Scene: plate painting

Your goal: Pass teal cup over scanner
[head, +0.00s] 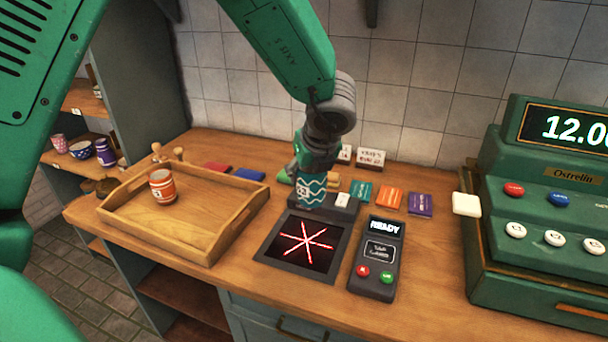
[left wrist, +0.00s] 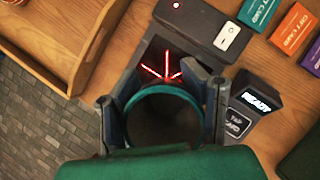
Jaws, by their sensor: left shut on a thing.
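The teal cup (head: 311,190) has a white zigzag pattern and a small label with a code on its side. My left gripper (head: 316,160) is shut on it and holds it upright above the far edge of the scanner (head: 267,253). In the left wrist view my left gripper's fingers (left wrist: 163,118) lie on both sides of the cup's rim (left wrist: 135,100). The scanner is a dark square plate with a lit red star of lines, partly hidden behind the cup in that view. My right gripper is not in view.
A wooden tray (head: 232,235) with an orange striped cup (head: 162,186) stands left. A card terminal (head: 376,262) reading READY is right of the scanner. Gift cards (head: 390,197) lie behind. A green cash register (head: 545,250) showing 12.00 stands at the right.

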